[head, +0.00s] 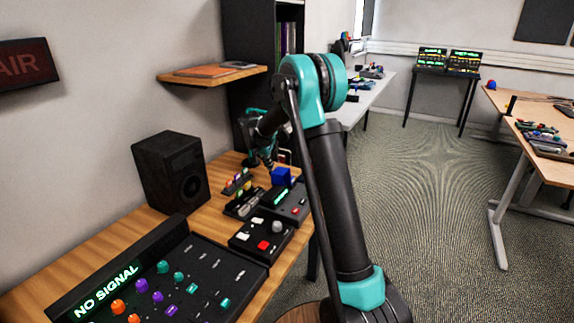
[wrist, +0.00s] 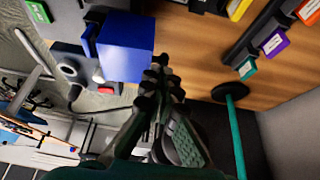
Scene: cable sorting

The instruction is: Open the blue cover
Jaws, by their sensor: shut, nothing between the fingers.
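The blue cover (head: 281,176) is a small box-like block on a dark device at the far end of the wooden desk. It looks shut, but its hinge and what lies under it are hidden. In the wrist view the blue cover (wrist: 125,50) sits just left of my fingertips. My gripper (head: 269,167) reaches down just behind and left of the cover. In the wrist view my gripper (wrist: 160,65) is shut and empty, with its tips close to the cover's side. I cannot tell whether they touch it.
A box with a red button (head: 262,245), a "NO SIGNAL" mixer panel (head: 170,285) and a black speaker (head: 172,172) stand nearer on the desk. Coloured connectors (head: 238,182) lie left of the cover. A shelf (head: 212,74) juts from the wall above.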

